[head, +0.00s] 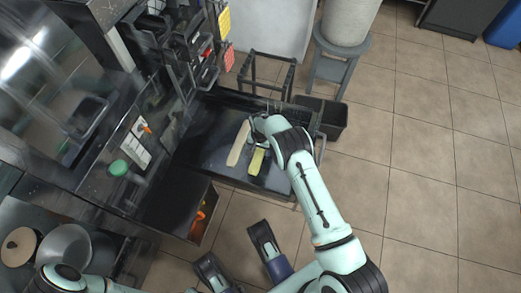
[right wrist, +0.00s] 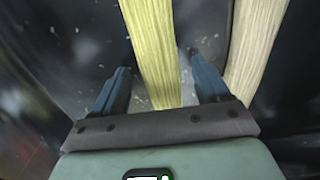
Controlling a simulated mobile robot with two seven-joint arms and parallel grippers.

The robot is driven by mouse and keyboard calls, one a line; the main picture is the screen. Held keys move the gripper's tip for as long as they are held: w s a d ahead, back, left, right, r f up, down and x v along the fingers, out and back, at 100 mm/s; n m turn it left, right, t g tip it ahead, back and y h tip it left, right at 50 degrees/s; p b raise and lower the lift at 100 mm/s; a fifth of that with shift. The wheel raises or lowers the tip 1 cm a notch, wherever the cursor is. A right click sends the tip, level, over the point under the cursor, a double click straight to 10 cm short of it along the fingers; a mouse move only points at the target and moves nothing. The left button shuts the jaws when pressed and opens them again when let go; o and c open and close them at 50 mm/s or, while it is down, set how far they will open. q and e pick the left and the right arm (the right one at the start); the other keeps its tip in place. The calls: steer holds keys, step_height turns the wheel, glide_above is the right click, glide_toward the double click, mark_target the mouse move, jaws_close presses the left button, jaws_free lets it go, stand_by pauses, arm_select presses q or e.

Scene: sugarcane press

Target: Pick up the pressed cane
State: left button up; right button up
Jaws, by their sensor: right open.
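Two flat cane strips lie side by side on a dark metal surface (head: 205,137). One is long and pale beige (head: 239,143); the other is shorter and yellow-green (head: 257,161). I cannot tell for sure which one is the pressed cane. My right gripper (head: 258,134) is over the strips and partly hidden by its own arm. In the right wrist view its open jaws (right wrist: 160,65) have the yellow-green strip (right wrist: 155,50) between them, with gaps at both sides. The pale strip (right wrist: 256,45) is outside the right finger.
A press-like machine (head: 198,55) with coloured tags stands at the back. A dark bin (head: 333,118) and a stool with a pale container (head: 347,20) are to the right. Tiled floor is open at right.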

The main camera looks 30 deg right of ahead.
steer(key=c, duration=1.2)
steer(key=shift+r, duration=0.1)
steer(key=shift+c, duration=0.2)
